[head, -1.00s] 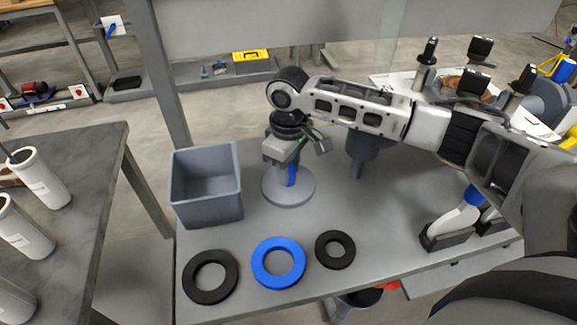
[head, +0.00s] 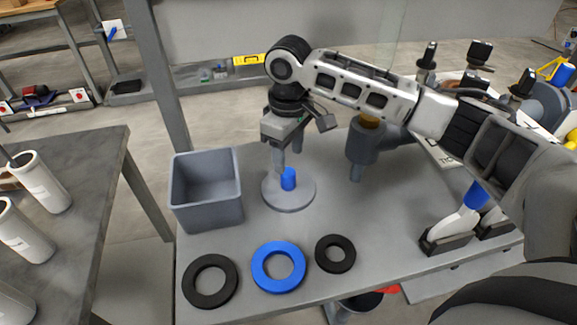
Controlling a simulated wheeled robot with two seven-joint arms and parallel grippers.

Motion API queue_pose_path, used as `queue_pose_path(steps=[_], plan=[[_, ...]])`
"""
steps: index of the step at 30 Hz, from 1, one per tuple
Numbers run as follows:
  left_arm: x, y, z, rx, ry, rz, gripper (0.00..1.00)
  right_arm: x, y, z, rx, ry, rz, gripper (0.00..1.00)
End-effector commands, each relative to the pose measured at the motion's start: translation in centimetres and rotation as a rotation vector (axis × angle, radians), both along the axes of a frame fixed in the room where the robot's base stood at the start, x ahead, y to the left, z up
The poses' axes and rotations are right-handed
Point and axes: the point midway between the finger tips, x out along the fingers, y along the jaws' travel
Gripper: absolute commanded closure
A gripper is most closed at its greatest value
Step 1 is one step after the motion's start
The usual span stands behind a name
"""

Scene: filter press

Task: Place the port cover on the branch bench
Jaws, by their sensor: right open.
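The port cover (head: 289,201) is a round grey disc with a short blue knob in its middle. It lies flat on the grey bench top (head: 400,240), right of a grey bin. My right gripper (head: 288,154) is open and empty above the cover, its fingers pointing down and apart from the knob. One finger stands in front of the far part of the disc. My left gripper is not in view.
The grey open bin (head: 206,190) stands left of the cover. A black ring (head: 191,287), a blue ring (head: 258,271) and a smaller black ring (head: 322,254) lie along the front edge. A grey pipe fitting (head: 362,148) stands behind right, partly hidden by my arm.

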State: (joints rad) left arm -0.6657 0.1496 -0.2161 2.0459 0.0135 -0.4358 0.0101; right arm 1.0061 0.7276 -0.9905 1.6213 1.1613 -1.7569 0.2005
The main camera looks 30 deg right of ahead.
Motion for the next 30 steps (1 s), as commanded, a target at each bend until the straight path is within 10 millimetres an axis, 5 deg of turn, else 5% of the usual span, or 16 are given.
queue_pose_path(steps=[10, 30], plan=[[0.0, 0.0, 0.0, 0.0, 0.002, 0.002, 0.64, 0.0, 0.1, 5.6, 0.001, 0.0, 0.0, 0.49], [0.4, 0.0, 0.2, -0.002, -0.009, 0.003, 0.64, 0.0, 0.0, 6.1, 0.0, 0.001, 0.0, 0.49]])
